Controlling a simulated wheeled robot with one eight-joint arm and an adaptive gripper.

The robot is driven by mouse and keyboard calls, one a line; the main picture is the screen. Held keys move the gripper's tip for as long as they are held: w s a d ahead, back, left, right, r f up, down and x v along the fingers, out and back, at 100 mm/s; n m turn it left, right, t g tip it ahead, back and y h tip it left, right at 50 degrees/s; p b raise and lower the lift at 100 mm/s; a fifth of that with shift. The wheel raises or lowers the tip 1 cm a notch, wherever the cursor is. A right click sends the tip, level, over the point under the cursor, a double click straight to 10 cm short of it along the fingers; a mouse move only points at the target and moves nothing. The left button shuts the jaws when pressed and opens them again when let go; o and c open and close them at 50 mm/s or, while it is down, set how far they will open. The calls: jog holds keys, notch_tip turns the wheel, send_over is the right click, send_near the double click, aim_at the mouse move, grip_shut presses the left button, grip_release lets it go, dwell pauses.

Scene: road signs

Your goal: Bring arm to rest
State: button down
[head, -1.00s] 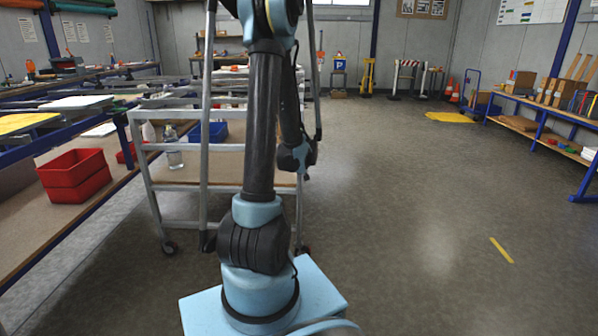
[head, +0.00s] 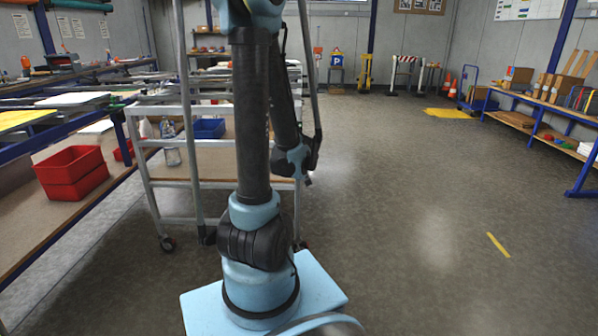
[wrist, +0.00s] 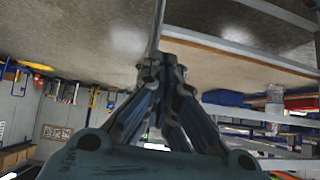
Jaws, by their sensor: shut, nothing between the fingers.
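My arm rises from its light-blue base in the middle of the head view, its dark upper link nearly upright. The forearm folds down to the right of that link, in front of the grey trolley (head: 152,185). In the wrist view my gripper (wrist: 162,62) is shut, its dark fingertips together with nothing between them. The wrist view looks upside down, with the floor at the top. A trolley post and shelf edge (wrist: 240,50) show beyond the fingertips; I cannot tell the gap. The fingertips are not clearly made out in the head view.
The trolley carries a blue bin (head: 209,128) and a clear bottle (head: 168,130). Red bins (head: 72,172) stand on the left workbench (head: 30,215). The floor (head: 420,200) to the right is open, with a yellow strip (head: 498,245). A blue-legged bench (head: 545,125) stands far right.

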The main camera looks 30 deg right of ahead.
dwell(0.4)
jog(key=s+a+r+n+g+y, duration=0.1)
jog(key=s+a+n+y, duration=0.1)
jog(key=a, duration=0.8)
jog(key=s+a+r+n+g+y, duration=0.1)
jog(key=a+r+y, duration=0.1)
jog(key=a, duration=0.8)
jog(key=s+a+n+g, duration=0.2)
jog(key=s+a+g, duration=0.2)
jog(key=s+a, duration=0.7)
jog(key=shift+s+a+f+n, duration=0.3)
jog(key=shift+s+f+n, duration=0.15)
jog(key=shift+s, duration=2.25)
